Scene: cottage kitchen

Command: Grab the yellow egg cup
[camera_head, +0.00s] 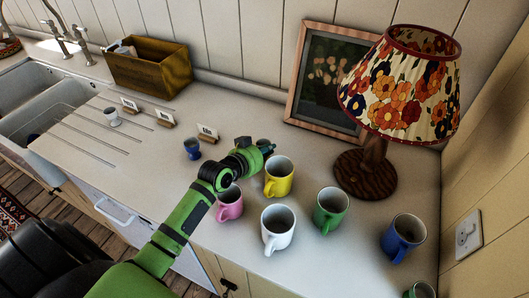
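No yellow egg cup can be made out in the head view. A blue egg cup (192,148) and a white egg cup (112,117) stand on the counter (225,105) to the left. The clearly yellow thing is a larger handled mug (279,182). My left gripper (264,148) is low over the counter, just behind and left of the yellow mug, pointing right. Its fingers are small and dark, so I cannot tell whether they are open or hold anything. The arm hides some counter there. My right gripper is out of view.
Pink (230,208), white (277,232), green (331,208) and blue (401,238) mugs stand close around in front. A lamp (372,172) and a picture frame (300,95) stand behind. Small cards (207,131), a wooden box (150,68) and a sink (45,108) are left.

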